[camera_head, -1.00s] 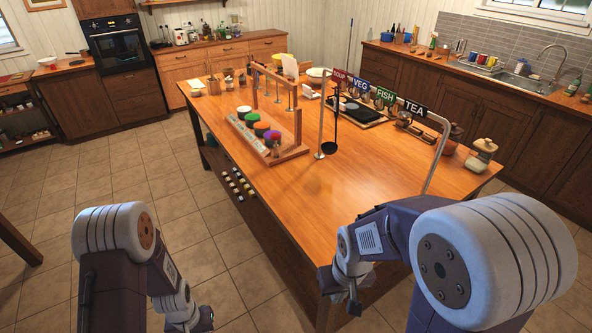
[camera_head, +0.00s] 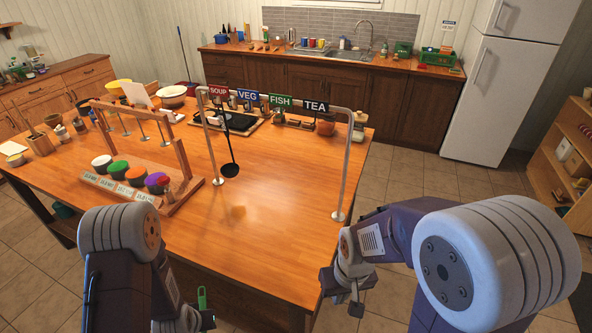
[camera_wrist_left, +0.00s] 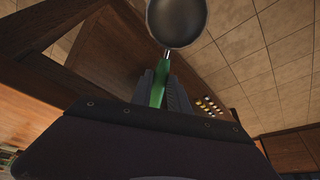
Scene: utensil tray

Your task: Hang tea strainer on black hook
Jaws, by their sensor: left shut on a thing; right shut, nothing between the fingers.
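My left gripper (camera_wrist_left: 159,88) is shut on a green handle (camera_wrist_left: 158,84) with a round grey metal bowl (camera_wrist_left: 177,20). I take this for the tea strainer; I cannot make out a mesh. In the head view the green handle (camera_head: 202,298) sticks up at my left gripper, off the table's front edge. The metal rack (camera_head: 349,165) on the table carries SOUP, VEG, FISH and TEA signs. The black TEA sign (camera_head: 316,107) is at its right end; I cannot make out a hook under it. My right gripper (camera_head: 340,288) is shut and empty by the table's front right.
A black ladle (camera_head: 229,150) hangs at the rack's left, near the SOUP sign. A wooden stand (camera_head: 185,160) with several coloured-lid jars is left of it. The wooden table (camera_head: 275,220) is clear before the rack. Jars (camera_head: 326,126) stand behind the TEA end.

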